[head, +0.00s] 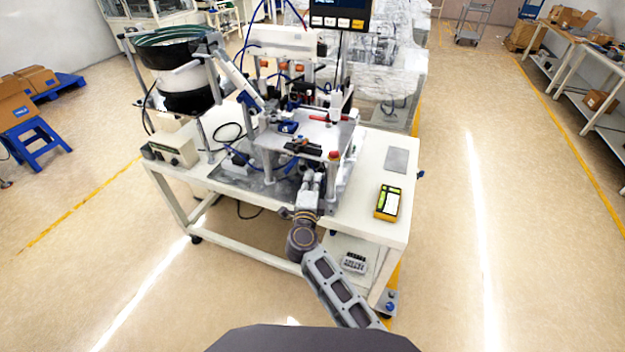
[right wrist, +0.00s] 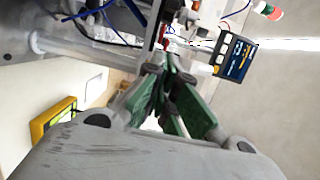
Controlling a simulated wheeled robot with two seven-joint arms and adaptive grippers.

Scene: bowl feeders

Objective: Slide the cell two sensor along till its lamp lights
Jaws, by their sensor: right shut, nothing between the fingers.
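The cell (head: 318,134) is a feeder station on a white table, with a raised metal plate on posts. My right gripper (head: 309,172) is at the front of this station, just below the plate's front edge. In the right wrist view its green-padded fingers (right wrist: 165,75) are closed together with nothing between them. A dark upright part with a small red spot (right wrist: 163,32) lies just beyond the fingertips; I cannot tell whether they touch it. I cannot make out for certain which part is the cell two sensor, or whether its lamp is lit. My left gripper is not in view.
A bowl feeder (head: 172,52) stands at the left of the station. A yellow-edged device (head: 388,202) and a grey plate (head: 397,160) lie on the table's right side. A display (head: 340,14) hangs above. Blue hoses and posts crowd the station; the table's front right is mostly clear.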

